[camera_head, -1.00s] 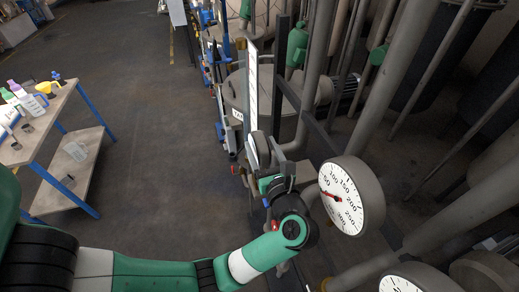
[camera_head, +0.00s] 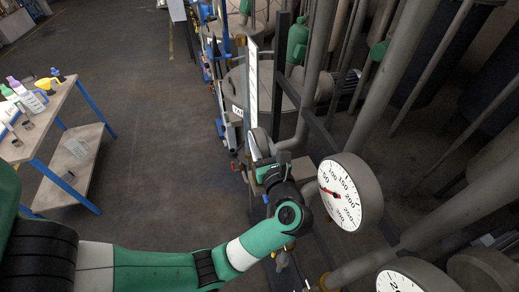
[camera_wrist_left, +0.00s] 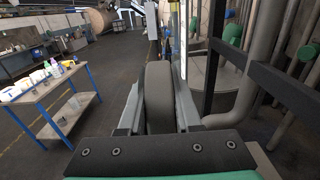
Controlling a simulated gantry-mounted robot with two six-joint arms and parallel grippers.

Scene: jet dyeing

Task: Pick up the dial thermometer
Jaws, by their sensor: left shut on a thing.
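My left gripper (camera_head: 264,158) is shut on a grey, round, thick disc, which I take to be the dial thermometer (camera_head: 261,138). In the left wrist view the thermometer (camera_wrist_left: 159,95) stands edge-on between the two grey fingers (camera_wrist_left: 159,112), so its face is hidden. In the head view a sliver of its round side shows beyond the gripper. From these views I cannot tell whether it still touches a mount. My right gripper is not in view.
A large dial gauge (camera_head: 349,192) is close right of my left wrist, with another (camera_head: 402,281) below it. Pipes and a dark frame (camera_head: 318,128) stand at the right. A white panel (camera_head: 252,85) rises just beyond the gripper. Open floor (camera_head: 165,130) lies left, before a bench (camera_head: 50,115).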

